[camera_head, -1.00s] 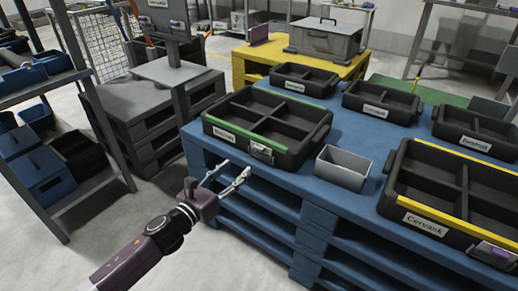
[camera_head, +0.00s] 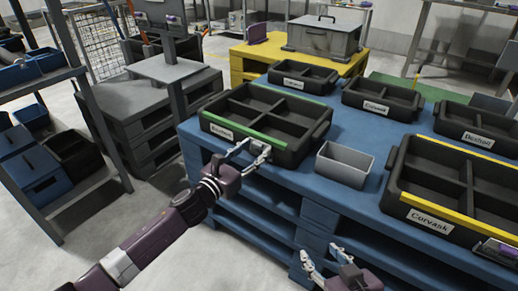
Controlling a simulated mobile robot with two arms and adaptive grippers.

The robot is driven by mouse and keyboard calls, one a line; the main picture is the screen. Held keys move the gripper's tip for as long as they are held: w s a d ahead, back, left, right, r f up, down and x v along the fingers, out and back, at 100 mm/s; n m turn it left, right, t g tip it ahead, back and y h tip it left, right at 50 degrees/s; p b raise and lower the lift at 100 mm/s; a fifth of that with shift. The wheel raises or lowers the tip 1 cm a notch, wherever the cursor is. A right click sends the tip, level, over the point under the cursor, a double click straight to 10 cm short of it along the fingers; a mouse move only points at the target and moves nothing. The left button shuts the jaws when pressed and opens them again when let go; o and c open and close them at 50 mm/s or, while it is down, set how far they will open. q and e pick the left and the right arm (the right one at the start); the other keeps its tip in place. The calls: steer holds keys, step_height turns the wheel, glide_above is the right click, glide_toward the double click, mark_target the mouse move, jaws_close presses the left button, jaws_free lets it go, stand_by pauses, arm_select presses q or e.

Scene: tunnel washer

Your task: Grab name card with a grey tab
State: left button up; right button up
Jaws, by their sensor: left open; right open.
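The black tray with a green strip (camera_head: 292,152) stands at the left of the blue pallet. Its white name label (camera_head: 221,131) is on the front wall, too small to read surely. My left gripper (camera_head: 250,150) is open at this tray's front wall and covers the spot where a small greyish card holder sat. The black tray with a yellow strip (camera_head: 395,199) has a label reading about "Corvask" (camera_head: 430,221), and a grey-silver holder (camera_head: 496,249) at its lower right. My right gripper (camera_head: 320,259) is open and empty low in front of the pallet. I cannot make out a grey tab surely.
A grey open bin (camera_head: 344,164) stands between the two front trays on the blue pallet (camera_head: 352,208). Several smaller black trays stand behind. A shelf with blue bins (camera_head: 32,180) is at left. The floor before the pallet is clear.

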arm_select(q)
steer(key=c, duration=0.9)
